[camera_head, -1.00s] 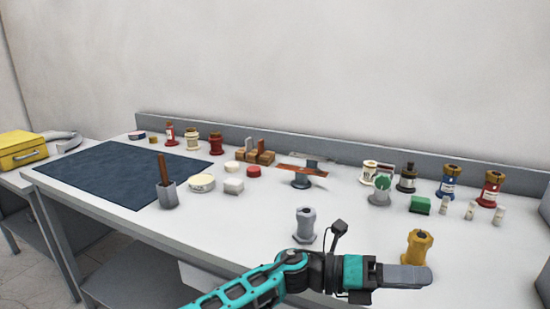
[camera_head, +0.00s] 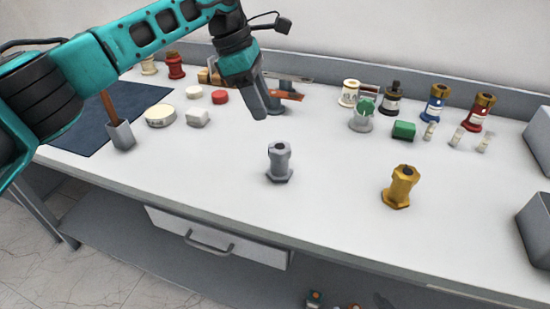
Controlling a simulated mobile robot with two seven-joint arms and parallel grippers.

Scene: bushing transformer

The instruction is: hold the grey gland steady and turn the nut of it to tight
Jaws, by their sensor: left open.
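The grey gland (camera_head: 279,162) stands upright on the white workbench, near the middle of the view. Its wide hexagonal base rests on the bench top, and a narrower nut-like part with a hole is at its top. My left gripper (camera_head: 260,110) hangs above and behind the grey gland, a little to its left, pointing down. It is apart from the gland and holds nothing that I can see; its fingers are seen side-on and overlap. My right gripper is out of the picture.
A brass gland (camera_head: 401,187) stands to the right. A grey holder (camera_head: 121,135) is at left. Grey bins stand at the right edge. The bench around the grey gland is clear.

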